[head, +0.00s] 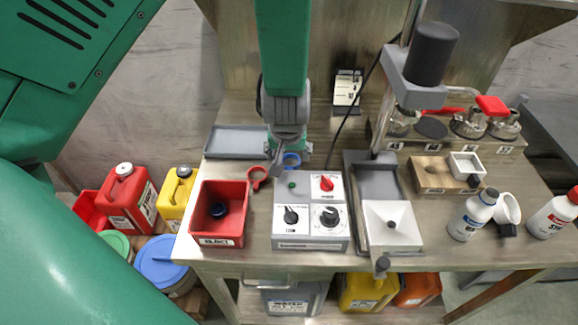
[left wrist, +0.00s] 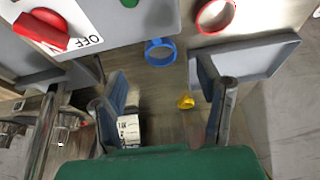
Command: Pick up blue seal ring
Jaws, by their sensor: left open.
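The blue seal ring (head: 291,160) lies on the bench just behind the control box, partly hidden by my gripper in the head view. In the left wrist view the blue ring (left wrist: 160,62) shows whole, above the gap between my fingers. My left gripper (head: 286,153) is over the bench at the ring, pointing down. In the left wrist view my left gripper (left wrist: 165,95) has its fingers wide apart with nothing between them in its hold. My right gripper is in neither view.
A red ring (head: 257,178) lies left of the control box (head: 310,243). A small yellow ring (left wrist: 186,102) shows in the wrist view. A grey tray (head: 236,141) lies behind left, a red bin (head: 243,192) in front left.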

